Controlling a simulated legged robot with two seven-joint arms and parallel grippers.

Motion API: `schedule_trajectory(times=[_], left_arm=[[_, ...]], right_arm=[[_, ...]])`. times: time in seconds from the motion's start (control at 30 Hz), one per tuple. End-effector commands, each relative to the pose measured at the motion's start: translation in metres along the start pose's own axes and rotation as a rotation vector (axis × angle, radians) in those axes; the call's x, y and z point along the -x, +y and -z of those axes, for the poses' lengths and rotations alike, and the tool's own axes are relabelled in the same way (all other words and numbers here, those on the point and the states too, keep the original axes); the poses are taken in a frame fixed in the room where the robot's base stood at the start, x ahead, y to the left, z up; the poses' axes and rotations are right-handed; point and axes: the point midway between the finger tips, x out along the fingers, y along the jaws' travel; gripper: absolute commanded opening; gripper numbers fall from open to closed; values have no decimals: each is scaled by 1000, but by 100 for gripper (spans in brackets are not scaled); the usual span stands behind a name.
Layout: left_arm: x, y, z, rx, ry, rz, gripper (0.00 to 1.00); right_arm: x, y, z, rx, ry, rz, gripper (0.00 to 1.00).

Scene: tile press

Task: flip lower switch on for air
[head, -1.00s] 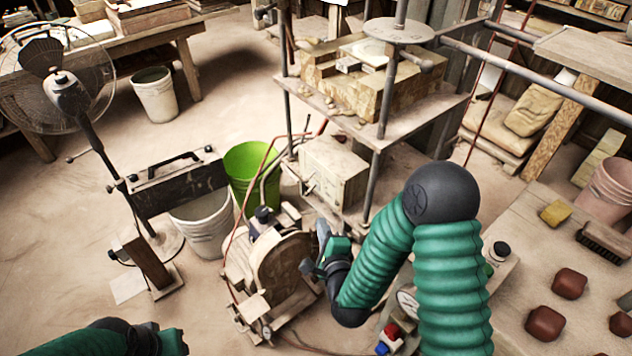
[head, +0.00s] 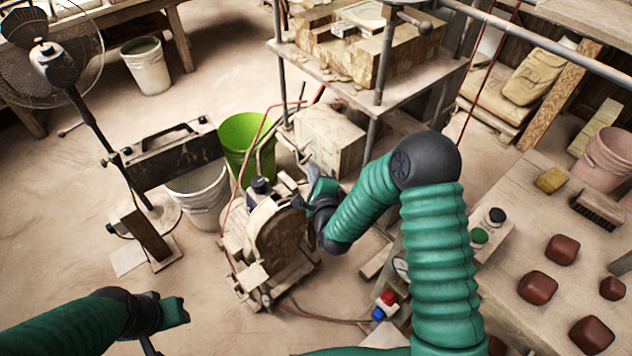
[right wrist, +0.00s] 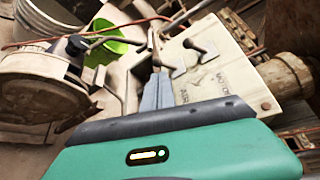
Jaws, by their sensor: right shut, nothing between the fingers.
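The pale switch box (head: 335,138) stands under the press table in the head view. In the right wrist view, its face (right wrist: 235,75) carries the worn words AIR and MOTOR. A metal switch lever (right wrist: 201,48) sits by MOTOR. Another lever (right wrist: 172,66) sits by AIR, close beside my gripper's fingertips. My right gripper (head: 317,172) is shut and empty at the box's front; its fingers also show in the right wrist view (right wrist: 156,78). I cannot tell whether they touch the AIR lever. My left gripper (head: 172,312) is at lower left, far from the box; its jaw is unclear.
A dusty round-faced machine (head: 280,235) stands just left of my right gripper, with a red hose beside it. A green bucket (head: 238,140) and a white bucket (head: 200,205) are behind it. The press table (head: 395,90) overhangs the box. A bench with red-brown blocks (head: 537,287) is at right.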

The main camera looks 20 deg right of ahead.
Motion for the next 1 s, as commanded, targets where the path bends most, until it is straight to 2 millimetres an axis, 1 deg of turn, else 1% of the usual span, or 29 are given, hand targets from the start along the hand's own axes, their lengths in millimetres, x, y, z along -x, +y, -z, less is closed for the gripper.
schedule_trajectory(times=[0.03, 0.17, 0.47, 1.0], left_arm=[[-1, 0, 0, 0, 0, 0, 36], [-1, 0, 0, 0, 0, 0, 36], [0, 0, 0, 0, 0, 0, 36], [10, 0, 2, 0, 0, 0, 36]], right_arm=[[-4, 0, 0, 0, 0, 1, 0], [-8, 0, 0, 1, 0, -1, 0], [-8, 0, 0, -1, 0, -2, 0], [-7, -3, -2, -71, 1, -41, 0]])
